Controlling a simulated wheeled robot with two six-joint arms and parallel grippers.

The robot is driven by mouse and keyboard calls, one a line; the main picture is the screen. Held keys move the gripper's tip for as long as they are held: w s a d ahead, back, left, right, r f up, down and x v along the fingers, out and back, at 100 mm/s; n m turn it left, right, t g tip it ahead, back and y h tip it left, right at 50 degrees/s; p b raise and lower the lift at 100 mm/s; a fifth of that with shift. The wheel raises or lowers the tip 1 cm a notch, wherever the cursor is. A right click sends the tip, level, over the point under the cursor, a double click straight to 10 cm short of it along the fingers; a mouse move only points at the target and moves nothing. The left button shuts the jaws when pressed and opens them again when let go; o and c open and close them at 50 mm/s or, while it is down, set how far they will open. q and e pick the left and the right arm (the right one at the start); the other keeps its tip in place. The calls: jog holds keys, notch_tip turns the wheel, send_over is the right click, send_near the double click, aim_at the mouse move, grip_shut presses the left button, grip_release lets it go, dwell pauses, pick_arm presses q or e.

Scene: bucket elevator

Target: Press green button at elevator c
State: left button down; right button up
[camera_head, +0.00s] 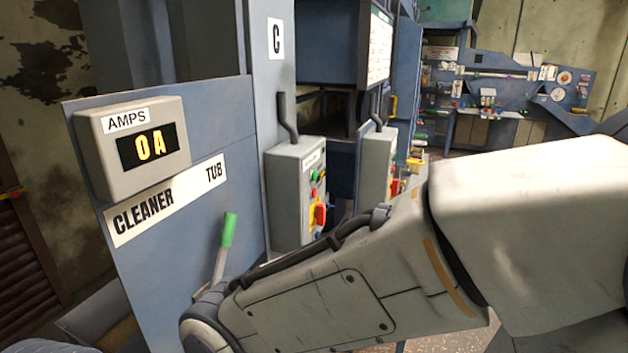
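The grey control box (292,195) is mounted on the blue-grey column below the "C" sign (275,38). Its right-hand face carries a small green button (314,176), a red button under it, and larger yellow and red parts lower down. That face is seen at a steep angle. My arm comes in from the right across the lower part of the picture, in front of and below the box. No gripper fingers show, so neither gripper's state can be seen.
A "CLEANER TUB" panel (151,205) with an amps display (148,148) reading 0A stands at left. A green-handled lever (228,230) sticks up beside my arm. A second grey control box (374,165) stands behind. A blue workbench (500,95) is farther back.

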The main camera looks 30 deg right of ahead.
dwell(0.3)
grip_shut()
